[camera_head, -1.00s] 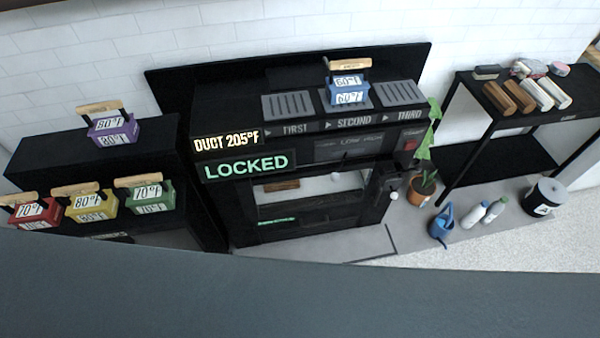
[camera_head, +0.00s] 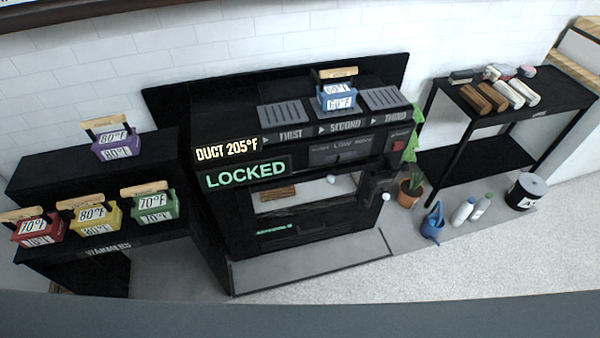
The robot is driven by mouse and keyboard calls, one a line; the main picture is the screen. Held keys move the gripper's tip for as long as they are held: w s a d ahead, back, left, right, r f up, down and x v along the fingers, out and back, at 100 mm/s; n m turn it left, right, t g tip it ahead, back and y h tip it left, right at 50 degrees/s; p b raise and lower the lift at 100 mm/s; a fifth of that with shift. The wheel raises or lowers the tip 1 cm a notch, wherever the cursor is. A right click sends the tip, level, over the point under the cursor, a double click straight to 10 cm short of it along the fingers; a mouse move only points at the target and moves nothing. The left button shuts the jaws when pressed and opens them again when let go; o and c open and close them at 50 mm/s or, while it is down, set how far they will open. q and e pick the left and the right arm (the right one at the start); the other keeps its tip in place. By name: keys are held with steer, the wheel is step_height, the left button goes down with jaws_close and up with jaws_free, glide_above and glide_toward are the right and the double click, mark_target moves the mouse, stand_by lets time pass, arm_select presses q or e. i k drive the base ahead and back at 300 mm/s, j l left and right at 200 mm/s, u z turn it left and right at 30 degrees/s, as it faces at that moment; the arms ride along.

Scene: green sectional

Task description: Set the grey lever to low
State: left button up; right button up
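A black oven-like unit (camera_head: 225,225) stands at the centre against the wall. Its green sign (camera_head: 246,173) reads LOCKED and another sign (camera_head: 227,151) reads DUCT 205°F. A dark grey panel (camera_head: 342,148) on its front carries small lettering that seems to include LOW. The grey lever cannot be told apart clearly from this dark panel, so its setting is unclear. A dark handle-like part with a white knob (camera_head: 386,197) is at the unit's right side. Neither of my grippers is in view.
A blue block (camera_head: 341,98) sits on top between grey grates. Purple (camera_head: 118,149), red, yellow and green blocks stand on black shelves at left. A plant (camera_head: 411,188), watering can (camera_head: 433,224), bottles and bin (camera_head: 525,192) stand right. Pale floor in front is clear.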

mark_target(330, 178)
steer(key=i+l+u, duration=0.25)
steer(key=l, duration=0.3)
steer(key=i+l+u, duration=0.25)
steer(key=i+l, duration=0.15)
steer(key=l, duration=0.25)
steer(key=k, duration=0.5)
steer(key=i+z, duration=0.1)
steer(key=z, duration=0.15)
steer(key=i+l+z, duration=0.1)
steer(key=z, duration=0.15)
